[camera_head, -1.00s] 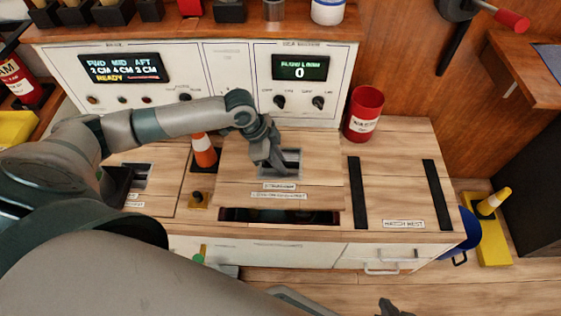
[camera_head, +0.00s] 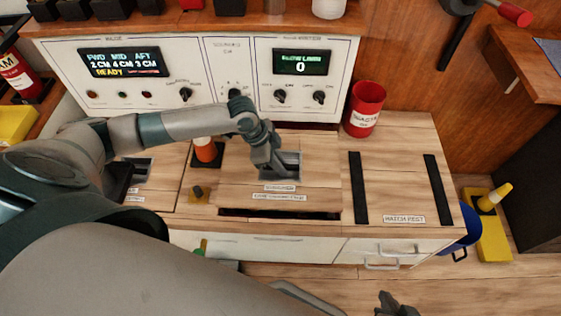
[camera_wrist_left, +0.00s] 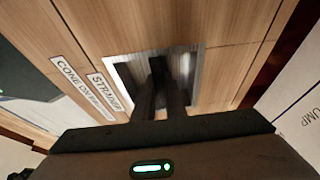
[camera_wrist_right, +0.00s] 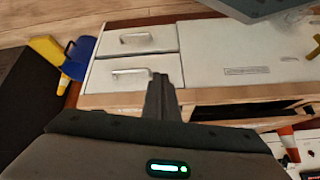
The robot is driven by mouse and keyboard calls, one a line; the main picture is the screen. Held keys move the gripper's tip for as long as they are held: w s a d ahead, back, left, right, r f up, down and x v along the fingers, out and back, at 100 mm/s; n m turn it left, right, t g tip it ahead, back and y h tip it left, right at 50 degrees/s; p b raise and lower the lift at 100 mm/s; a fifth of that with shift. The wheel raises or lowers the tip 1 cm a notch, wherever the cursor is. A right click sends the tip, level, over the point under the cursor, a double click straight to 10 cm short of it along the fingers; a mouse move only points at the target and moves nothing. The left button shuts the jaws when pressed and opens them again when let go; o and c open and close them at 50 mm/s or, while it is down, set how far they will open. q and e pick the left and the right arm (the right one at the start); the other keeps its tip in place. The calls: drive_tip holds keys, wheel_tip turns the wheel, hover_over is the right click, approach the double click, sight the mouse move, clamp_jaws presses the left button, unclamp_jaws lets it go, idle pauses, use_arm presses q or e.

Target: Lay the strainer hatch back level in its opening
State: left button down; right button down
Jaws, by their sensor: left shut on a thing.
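The strainer hatch (camera_head: 235,180) is a wooden panel with two label strips and a recessed metal handle (camera_head: 293,160). My left gripper (camera_head: 275,168) is shut on that handle; the left wrist view shows both dark fingers (camera_wrist_left: 160,85) inside the metal recess. A thin dark gap of the opening (camera_head: 280,215) shows along the hatch's front edge. A dark red strip shows behind its back edge. I cannot tell whether the hatch is fully level. My right gripper (camera_wrist_right: 163,95) looks shut and empty, in front of the cabinet; only its tip shows at the head view's bottom edge.
A red bin (camera_head: 365,108) is at the back right. Two black strips marked hatch rest (camera_head: 357,190) lie clear to the right. Control panels stand behind.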

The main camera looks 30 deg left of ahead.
use_arm(q)
drive_tip(key=shift+w+f, duration=0.1)
drive_tip(key=shift+f, duration=0.65)
use_arm(e)
drive_tip(key=shift+s+a+r+t, duration=0.2)
drive_tip(key=shift+a+t, duration=0.1)
drive_tip(key=shift+a, duration=0.25)
drive_tip(key=shift+w+d, duration=0.1)
drive_tip(key=shift+w, duration=0.25)
use_arm(q)
drive_tip(key=shift+p, duration=0.3)
use_arm(e)
drive_tip(key=shift+s+r, duration=0.1)
drive_tip(key=shift+r, duration=0.4)
